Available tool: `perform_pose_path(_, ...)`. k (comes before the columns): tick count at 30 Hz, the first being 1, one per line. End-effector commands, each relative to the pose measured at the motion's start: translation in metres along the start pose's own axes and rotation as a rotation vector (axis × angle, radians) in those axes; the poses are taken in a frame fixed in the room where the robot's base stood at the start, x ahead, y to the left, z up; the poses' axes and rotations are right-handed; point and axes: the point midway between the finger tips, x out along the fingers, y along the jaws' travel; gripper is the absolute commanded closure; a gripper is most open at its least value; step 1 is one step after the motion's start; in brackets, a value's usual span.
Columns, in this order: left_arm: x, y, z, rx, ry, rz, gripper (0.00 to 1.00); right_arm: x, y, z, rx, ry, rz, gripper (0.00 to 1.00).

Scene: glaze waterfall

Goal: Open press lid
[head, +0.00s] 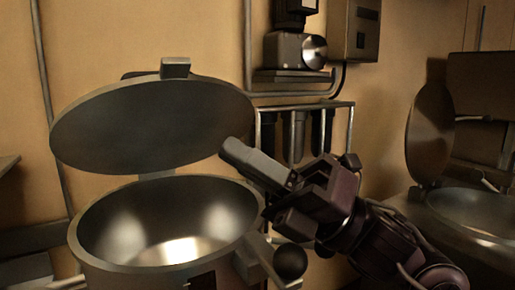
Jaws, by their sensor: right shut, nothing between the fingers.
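The press (90,236) is a round metal kettle at the left, with an empty, shiny inside. Its lid (150,125) is raised and tilted up on the hinge behind the opening. My right gripper (228,148) is shut and empty, with its fingertips by the lower right edge of the lid, above the kettle's right rim. I cannot tell whether the fingertips touch the lid. My left gripper is not in view.
A black ball knob (290,261) on a lever stands at the kettle's front right, below my right gripper. Another kettle (475,212) with a raised lid (430,135) is at the right. Pipes, filter cylinders (293,135) and a grey box (353,30) line the back wall.

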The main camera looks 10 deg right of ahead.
Motion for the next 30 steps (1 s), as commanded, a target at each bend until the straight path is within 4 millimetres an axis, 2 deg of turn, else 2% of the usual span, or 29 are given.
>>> perform_pose_path(1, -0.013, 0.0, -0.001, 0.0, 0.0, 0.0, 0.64, 0.016, 0.006, 0.003, 0.002, 0.002, 0.005, 1.0)
perform_pose_path(6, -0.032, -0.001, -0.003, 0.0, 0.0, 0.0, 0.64, 0.053, 0.005, 0.004, 0.004, 0.001, 0.003, 1.0)
perform_pose_path(8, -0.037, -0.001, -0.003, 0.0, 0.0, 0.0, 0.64, 0.064, 0.005, 0.003, 0.003, 0.002, 0.003, 1.0)
perform_pose_path(12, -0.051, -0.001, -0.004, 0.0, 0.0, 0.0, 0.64, 0.079, 0.003, 0.018, 0.001, 0.0, 0.0, 1.0)
perform_pose_path(18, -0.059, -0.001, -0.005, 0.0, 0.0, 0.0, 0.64, 0.088, 0.001, 0.028, 0.002, 0.001, -0.001, 1.0)
perform_pose_path(30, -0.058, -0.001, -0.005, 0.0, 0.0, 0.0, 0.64, 0.088, 0.0, 0.029, 0.001, 0.001, -0.002, 1.0)
